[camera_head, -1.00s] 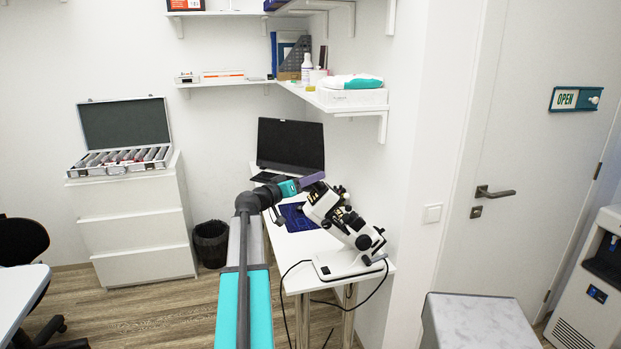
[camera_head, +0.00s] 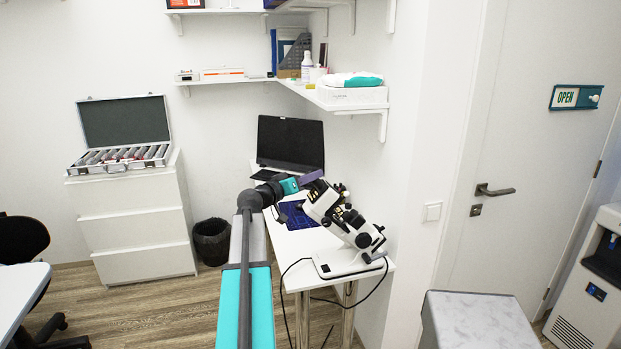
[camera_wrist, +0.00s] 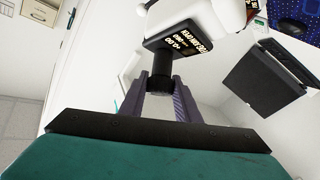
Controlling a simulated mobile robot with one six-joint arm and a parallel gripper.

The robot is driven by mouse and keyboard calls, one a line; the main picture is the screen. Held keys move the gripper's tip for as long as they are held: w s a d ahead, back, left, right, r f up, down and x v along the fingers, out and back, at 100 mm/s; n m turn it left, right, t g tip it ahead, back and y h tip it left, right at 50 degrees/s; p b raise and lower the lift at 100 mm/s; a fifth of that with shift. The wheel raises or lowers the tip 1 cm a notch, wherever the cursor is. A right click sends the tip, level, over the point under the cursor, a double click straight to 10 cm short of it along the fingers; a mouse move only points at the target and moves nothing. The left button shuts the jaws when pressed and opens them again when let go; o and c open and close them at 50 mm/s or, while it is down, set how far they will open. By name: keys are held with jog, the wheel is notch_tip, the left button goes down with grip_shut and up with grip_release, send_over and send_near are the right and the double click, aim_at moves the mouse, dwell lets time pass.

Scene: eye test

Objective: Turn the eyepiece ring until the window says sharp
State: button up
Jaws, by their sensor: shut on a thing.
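The white lens instrument (camera_head: 347,225) stands tilted on the desk, with its black eyepiece end up at the left. In the wrist view its black eyepiece ring (camera_wrist: 160,72) sits between the two purple fingers of my gripper (camera_wrist: 160,84), which is shut on it. My gripper (camera_head: 311,178) also shows in the head view at the instrument's upper left end, where it hides the ring. Dark panels with pale lettering (camera_wrist: 186,42) lie beside the ring in the wrist view. The lettering is tilted and too small to read surely, so I cannot tell what the window says.
A black laptop (camera_head: 290,143) stands behind on the white desk (camera_head: 305,245). A black cable hangs from the instrument's base over the desk edge. A shelf box (camera_head: 352,95) is above at the right. A grey-topped block (camera_head: 480,318) stands at front right.

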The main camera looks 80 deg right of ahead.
jog(key=shift+s+r+n+t, duration=0.1)
jog(key=shift+n+t, duration=0.2)
jog(key=shift+n, duration=0.1)
jog(key=n+t+p, duration=0.3)
jog(key=p, duration=0.1)
jog(key=shift+r+n+t, duration=0.15)
jog(key=shift+n+t, duration=0.15)
jog(key=shift+n, duration=0.1)
jog(key=n+t+p, duration=0.3)
jog(key=p, duration=0.5)
jog(key=shift+n+y, duration=0.4)
jog(key=n+t+y+p, duration=0.1)
jog(key=n+t+p, duration=0.1)
jog(key=p, duration=0.1)
jog(key=shift+d+n+t+y+p, duration=0.1)
jog(key=shift+n+t+y+p, duration=0.1)
jog(key=shift+n+t+y, duration=0.55)
jog(key=shift+d+n+t+y+p, duration=0.1)
jog(key=shift+n+t+y+p, duration=0.2)
jog(key=shift+n+y, duration=0.85)
jog(key=shift+a+f+n+t+y, duration=0.15)
jog(key=shift+n+t+y, duration=0.3)
jog(key=shift+n+y, duration=0.7)
jog(key=shift+n, duration=0.35)
jog(key=shift+f, duration=0.1)
jog(key=o, duration=1)
